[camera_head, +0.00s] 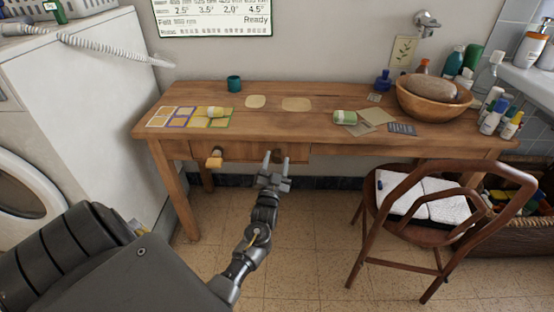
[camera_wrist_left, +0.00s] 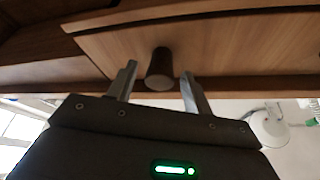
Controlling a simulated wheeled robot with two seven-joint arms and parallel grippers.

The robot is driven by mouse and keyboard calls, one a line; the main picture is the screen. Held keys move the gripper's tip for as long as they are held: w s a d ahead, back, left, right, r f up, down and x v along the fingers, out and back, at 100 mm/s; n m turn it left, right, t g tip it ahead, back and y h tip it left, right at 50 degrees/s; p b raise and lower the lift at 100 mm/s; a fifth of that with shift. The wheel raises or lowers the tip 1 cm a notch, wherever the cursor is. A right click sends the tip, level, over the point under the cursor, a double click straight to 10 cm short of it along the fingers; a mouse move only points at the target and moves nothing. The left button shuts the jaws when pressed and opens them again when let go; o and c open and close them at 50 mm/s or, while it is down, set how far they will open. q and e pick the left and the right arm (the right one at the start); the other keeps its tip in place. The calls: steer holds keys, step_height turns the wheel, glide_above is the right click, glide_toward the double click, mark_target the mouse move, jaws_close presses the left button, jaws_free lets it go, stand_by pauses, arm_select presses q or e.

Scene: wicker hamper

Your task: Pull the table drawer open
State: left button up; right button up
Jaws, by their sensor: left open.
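The wooden table (camera_head: 290,122) stands against the wall. Its drawer (camera_head: 240,151) is in the front apron and looks closed, flush with it. In the left wrist view the drawer front (camera_wrist_left: 230,45) fills the top, with a dark round knob (camera_wrist_left: 160,65) on it. My left gripper (camera_head: 276,158) is at the right part of the drawer front. In the wrist view its open fingers (camera_wrist_left: 159,88) lie on either side of the knob, with gaps between. My right gripper is not in view.
A yellowish piece (camera_head: 214,158) sticks out at the drawer's left. A wooden chair (camera_head: 408,180) with an open book stands at the right. A white washing machine (camera_head: 75,90) is at the left. A wooden bowl (camera_head: 433,101) and small bottles stand on the table. Floor in front is clear.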

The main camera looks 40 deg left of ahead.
arm_select(q)
steer(key=shift+x, duration=0.85)
steer(key=shift+c, duration=0.4)
jaws_close()
